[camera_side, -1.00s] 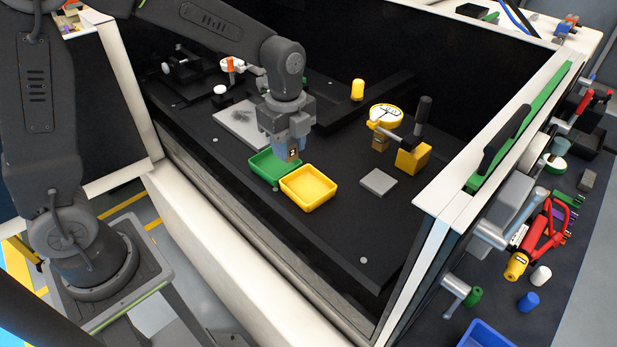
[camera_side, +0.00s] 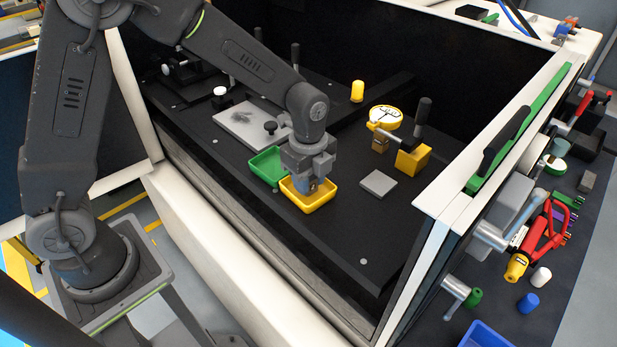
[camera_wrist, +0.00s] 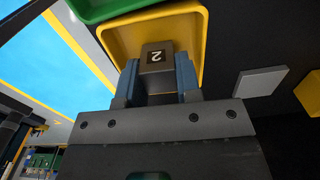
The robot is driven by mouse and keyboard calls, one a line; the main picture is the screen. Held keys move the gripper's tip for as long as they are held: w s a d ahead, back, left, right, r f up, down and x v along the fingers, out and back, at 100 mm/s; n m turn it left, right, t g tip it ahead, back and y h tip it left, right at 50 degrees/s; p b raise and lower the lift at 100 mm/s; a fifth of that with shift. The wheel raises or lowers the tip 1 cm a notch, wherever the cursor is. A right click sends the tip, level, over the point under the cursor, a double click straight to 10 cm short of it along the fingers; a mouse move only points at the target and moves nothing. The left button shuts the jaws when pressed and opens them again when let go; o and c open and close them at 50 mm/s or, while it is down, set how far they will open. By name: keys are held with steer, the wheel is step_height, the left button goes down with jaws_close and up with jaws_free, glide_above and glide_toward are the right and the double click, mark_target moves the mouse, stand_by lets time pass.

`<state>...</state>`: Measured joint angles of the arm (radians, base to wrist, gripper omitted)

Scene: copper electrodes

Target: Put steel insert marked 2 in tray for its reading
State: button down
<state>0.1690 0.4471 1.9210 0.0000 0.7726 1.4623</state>
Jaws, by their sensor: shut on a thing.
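The insert marked 2 (camera_wrist: 157,70) is a small brownish-grey block with a dark label reading "2" on its face. My gripper (camera_wrist: 158,88) is shut on it, one blue-grey finger on each side. The yellow tray (camera_side: 324,196) is below, and its wall shows around the insert in the wrist view (camera_wrist: 203,40). In the side view my gripper (camera_side: 306,188) is over the yellow tray, with its fingertips low, at about the rim. I cannot tell whether the insert touches the tray floor.
A green tray (camera_side: 262,166) adjoins the yellow one on the left. A grey square plate (camera_side: 379,183) lies to the right. Behind it stand a yellow dial gauge (camera_side: 385,117) and a yellow block (camera_side: 413,158). A light grey plate (camera_side: 245,122) lies behind the green tray.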

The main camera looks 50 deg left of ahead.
steer(key=shift+f, duration=0.15)
steer(key=c, duration=1.1)
jaws_free()
step_height(320, 180, up, 12)
steer(key=shift+r, duration=0.25)
steer(key=s+a+r+n+t, duration=0.2)
steer(key=s+a+n, duration=0.1)
steer(key=s+n, duration=0.6)
steer(key=s+a+r+n+t, duration=0.3)
steer(key=s+n, duration=0.6)
steer(key=s, duration=0.1)
steer(key=shift+a+r+n+t, duration=0.25)
steer(key=shift+a+n+t, duration=0.05)
steer(key=shift+a, duration=0.1)
